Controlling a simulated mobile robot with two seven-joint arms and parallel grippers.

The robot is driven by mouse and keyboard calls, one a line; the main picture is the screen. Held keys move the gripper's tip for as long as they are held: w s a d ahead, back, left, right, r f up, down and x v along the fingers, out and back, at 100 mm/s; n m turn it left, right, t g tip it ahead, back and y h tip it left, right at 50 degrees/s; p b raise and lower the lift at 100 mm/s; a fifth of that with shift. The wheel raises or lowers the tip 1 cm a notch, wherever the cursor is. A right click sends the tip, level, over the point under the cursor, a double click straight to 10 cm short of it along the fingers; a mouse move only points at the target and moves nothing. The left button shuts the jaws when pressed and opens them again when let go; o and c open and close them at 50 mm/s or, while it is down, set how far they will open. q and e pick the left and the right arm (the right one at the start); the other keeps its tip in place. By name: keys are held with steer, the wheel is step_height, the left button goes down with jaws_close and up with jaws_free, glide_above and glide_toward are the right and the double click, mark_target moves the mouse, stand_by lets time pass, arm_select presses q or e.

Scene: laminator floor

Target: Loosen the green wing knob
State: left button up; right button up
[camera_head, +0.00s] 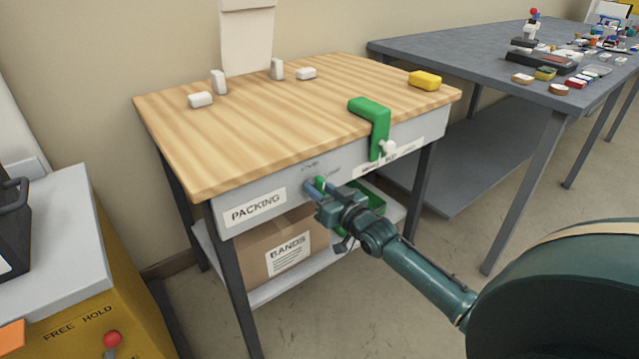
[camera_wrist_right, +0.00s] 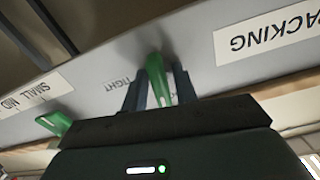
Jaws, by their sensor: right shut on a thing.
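The green wing knob (camera_head: 320,183) is on the front apron of the packing table, to the right of the PACKING label. My right gripper (camera_head: 316,188) reaches it from the front and is shut on it. In the right wrist view the knob (camera_wrist_right: 159,82) stands between the two fingers (camera_wrist_right: 156,92), slanted in the picture. A word reading TIGHT is printed on the apron beside it. The fingers partly hide the knob in the head view. My left gripper is not in view.
A green clamp (camera_head: 372,112) grips the table's front edge, right of the knob. White blocks (camera_head: 201,100) and a yellow block (camera_head: 425,80) lie on the wooden top (camera_head: 270,125). A grey bench (camera_head: 450,55) stands right.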

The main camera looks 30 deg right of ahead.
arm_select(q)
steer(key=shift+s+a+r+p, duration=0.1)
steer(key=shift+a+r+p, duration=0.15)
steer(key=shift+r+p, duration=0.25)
arm_select(e)
steer(key=shift+n, duration=0.8)
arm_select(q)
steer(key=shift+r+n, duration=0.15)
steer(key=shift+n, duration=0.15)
arm_select(e)
steer(key=o, duration=0.7)
steer(key=shift+c, duration=0.2)
